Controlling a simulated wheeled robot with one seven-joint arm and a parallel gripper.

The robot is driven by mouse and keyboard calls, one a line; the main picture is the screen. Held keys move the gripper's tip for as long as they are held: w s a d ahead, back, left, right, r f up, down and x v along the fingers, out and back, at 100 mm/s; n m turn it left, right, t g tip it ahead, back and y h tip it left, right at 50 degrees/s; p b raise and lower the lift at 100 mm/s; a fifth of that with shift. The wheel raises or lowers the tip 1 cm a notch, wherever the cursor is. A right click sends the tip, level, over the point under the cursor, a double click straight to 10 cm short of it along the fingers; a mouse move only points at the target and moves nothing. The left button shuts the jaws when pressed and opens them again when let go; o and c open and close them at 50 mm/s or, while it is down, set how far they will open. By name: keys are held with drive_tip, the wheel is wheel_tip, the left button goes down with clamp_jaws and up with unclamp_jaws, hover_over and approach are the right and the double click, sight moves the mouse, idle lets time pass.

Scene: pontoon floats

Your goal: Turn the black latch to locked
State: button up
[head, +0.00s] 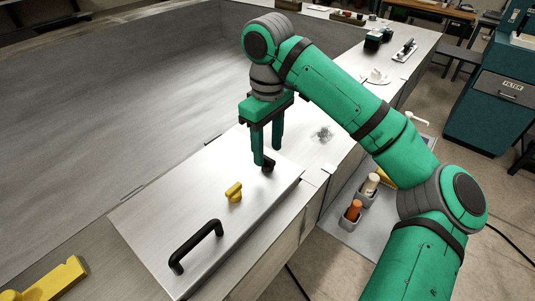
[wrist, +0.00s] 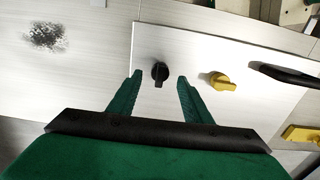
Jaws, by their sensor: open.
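The black latch (wrist: 160,73) is a small round knob with a grip bar, mounted on a pale metal panel (wrist: 200,48). In the wrist view it lies between and just beyond my open fingertips (wrist: 158,75). In the head view the black latch (head: 268,164) shows near the panel's far end, partly hidden by a finger of my gripper (head: 268,157). My gripper points down over it and holds nothing. I cannot tell whether the fingers touch the latch.
A yellow knob (head: 233,192) and a black bar handle (head: 196,246) stand on the same panel, nearer the front. A dark smudge (head: 322,133) marks the surface beyond the panel. A yellow piece (head: 48,282) lies at the lower left. Bottles (head: 353,211) stand in holders at the right.

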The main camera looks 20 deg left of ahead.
sight(268, 158)
wheel_tip(268, 158, up, 8)
drive_tip(key=shift+f, duration=0.2)
idle(0.4)
